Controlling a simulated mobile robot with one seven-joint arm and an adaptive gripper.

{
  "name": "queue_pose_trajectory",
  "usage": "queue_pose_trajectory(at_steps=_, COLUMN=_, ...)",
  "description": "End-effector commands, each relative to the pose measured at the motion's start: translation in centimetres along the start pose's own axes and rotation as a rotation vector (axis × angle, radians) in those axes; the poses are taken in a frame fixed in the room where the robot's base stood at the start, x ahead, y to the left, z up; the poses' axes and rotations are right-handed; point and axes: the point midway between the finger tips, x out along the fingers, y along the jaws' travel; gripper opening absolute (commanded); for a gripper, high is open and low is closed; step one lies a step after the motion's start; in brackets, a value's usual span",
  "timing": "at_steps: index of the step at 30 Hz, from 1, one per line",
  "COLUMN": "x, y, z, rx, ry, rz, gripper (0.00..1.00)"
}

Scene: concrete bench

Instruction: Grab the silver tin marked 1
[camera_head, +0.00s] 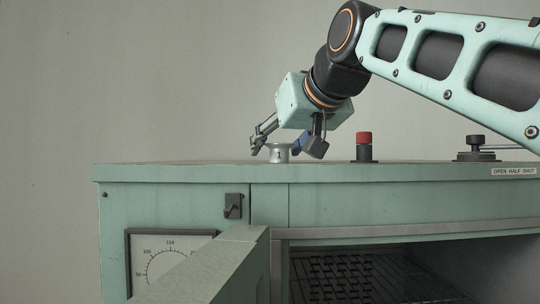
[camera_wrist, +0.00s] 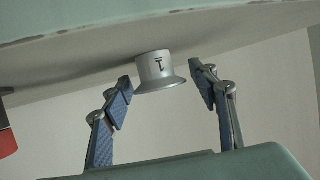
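The silver tin marked 1 (camera_head: 278,153) sits on the top of the pale green cabinet, near its front edge. In the wrist view the tin (camera_wrist: 159,68) shows its dark 1 mark and a flared rim, and appears inverted. My gripper (camera_head: 285,150) is low over the cabinet top, with its fingers on either side of the tin. In the wrist view my gripper (camera_wrist: 161,78) is open, with the blue-padded fingertips spread around the tin. A gap shows between the tin and each fingertip.
A black cylinder with a red cap (camera_head: 363,147) stands right of the tin. A dark lever fitting (camera_head: 477,150) is further right. The cabinet (camera_head: 190,173) has an open door in front and a dark interior with racks. The top left of the tin is clear.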

Motion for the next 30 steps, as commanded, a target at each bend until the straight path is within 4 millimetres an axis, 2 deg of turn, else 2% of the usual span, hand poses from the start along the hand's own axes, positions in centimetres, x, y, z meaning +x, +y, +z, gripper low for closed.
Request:
queue_pose_trajectory(at_steps=1, x=0.0, y=0.0, z=0.0, rx=0.0, ry=0.0, rz=0.0, gripper=0.46)
queue_pose_trajectory(at_steps=10, x=0.0, y=0.0, z=0.0, rx=0.0, ry=0.0, rz=0.0, gripper=0.14)
queue_pose_trajectory(at_steps=23, x=-0.2, y=0.1, z=-0.5, rx=0.001, ry=0.001, rz=0.001, gripper=0.14)
queue_pose_trajectory(at_steps=30, x=-1.0, y=0.0, z=-2.6, rx=-0.001, ry=0.002, rz=0.002, gripper=0.14)
